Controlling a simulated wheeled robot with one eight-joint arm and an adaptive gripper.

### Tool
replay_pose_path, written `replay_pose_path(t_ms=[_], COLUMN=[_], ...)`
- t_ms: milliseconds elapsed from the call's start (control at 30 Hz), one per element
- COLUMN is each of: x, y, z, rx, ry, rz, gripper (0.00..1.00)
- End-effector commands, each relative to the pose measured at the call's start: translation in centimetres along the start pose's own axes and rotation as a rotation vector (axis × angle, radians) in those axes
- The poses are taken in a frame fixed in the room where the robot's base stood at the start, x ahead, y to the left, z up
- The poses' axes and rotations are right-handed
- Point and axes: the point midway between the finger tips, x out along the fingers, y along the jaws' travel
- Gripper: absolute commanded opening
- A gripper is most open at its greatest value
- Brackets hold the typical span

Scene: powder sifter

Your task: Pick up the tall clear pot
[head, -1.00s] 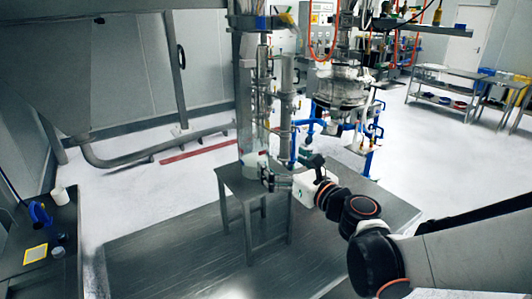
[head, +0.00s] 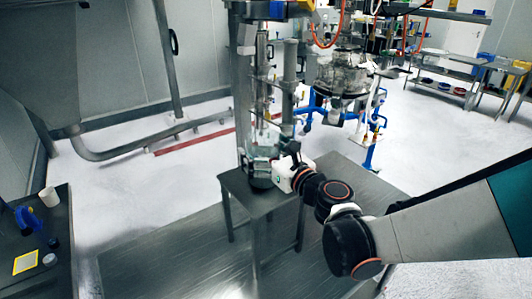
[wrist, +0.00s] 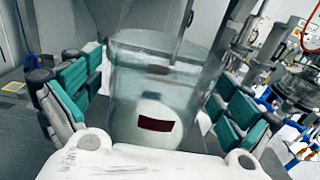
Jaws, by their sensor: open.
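The tall clear pot (wrist: 155,75) stands upright in the middle of the wrist view, with something whitish low in it and a dark red patch on its front. In the head view the pot (head: 264,138) stands on the small metal table (head: 247,197), under the column, partly hidden by my gripper. My gripper (head: 262,166) is open around the pot's lower part. In the wrist view its green-padded fingers stand on either side of the pot, with a gap visible at the right. Contact at the left is unclear.
A vertical metal column (head: 241,90) and thin rods rise close behind and above the pot. A sifter machine (head: 344,78) with blue pipes stands to the right. A dark side table (head: 60,240) at the left holds a white cup (head: 49,196) and small items.

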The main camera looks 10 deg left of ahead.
Motion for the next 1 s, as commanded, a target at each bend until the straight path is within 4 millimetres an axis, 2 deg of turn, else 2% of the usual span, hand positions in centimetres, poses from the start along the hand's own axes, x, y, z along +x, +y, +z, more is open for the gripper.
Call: replay_pose_path(t_ms=[233,400,467,500,833,1000], x=[0.0,0.0,0.0,0.0,0.0,0.1], y=[0.1,0.1,0.1,0.1,0.0,-0.2], z=[0.0,0.0,0.0,0.0,0.2,1.1], rx=[0.000,0.000,0.000,0.000,0.000,0.000], ry=[0.000,0.000,0.000,0.000,0.000,0.000], rz=[0.000,0.000,0.000,0.000,-0.001,-0.001], gripper=[0.97,0.59,0.45,0.42,0.42,0.42])
